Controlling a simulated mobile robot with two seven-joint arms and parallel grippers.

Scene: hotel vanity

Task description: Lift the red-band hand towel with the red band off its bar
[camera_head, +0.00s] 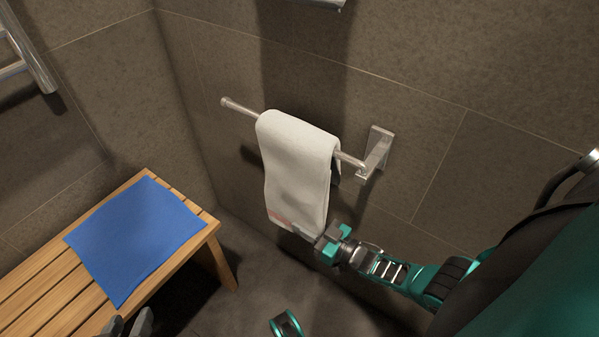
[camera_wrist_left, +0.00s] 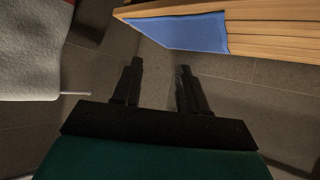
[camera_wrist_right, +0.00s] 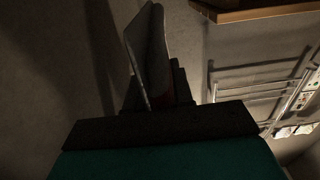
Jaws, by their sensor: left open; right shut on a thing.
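The white hand towel (camera_head: 297,165) hangs folded over a metal bar (camera_head: 240,107) on the tiled wall. My right gripper (camera_head: 318,238) is shut on the towel's lower right corner. In the right wrist view the towel (camera_wrist_right: 151,50) stands between the dark fingers, partly in shadow. My left gripper (camera_wrist_left: 160,82) is open and empty; its fingertips (camera_head: 130,324) show at the bottom left of the head view, by the bench. A whitish cloth, apparently the towel (camera_wrist_left: 30,50), shows at the left of the left wrist view.
A slatted wooden bench (camera_head: 48,305) with a blue cloth (camera_head: 137,236) stands at the left. The bar's wall mount (camera_head: 378,150) is right of the towel. Another metal rail (camera_head: 30,50) is at the upper left. Bare floor (camera_head: 235,305) lies between bench and wall.

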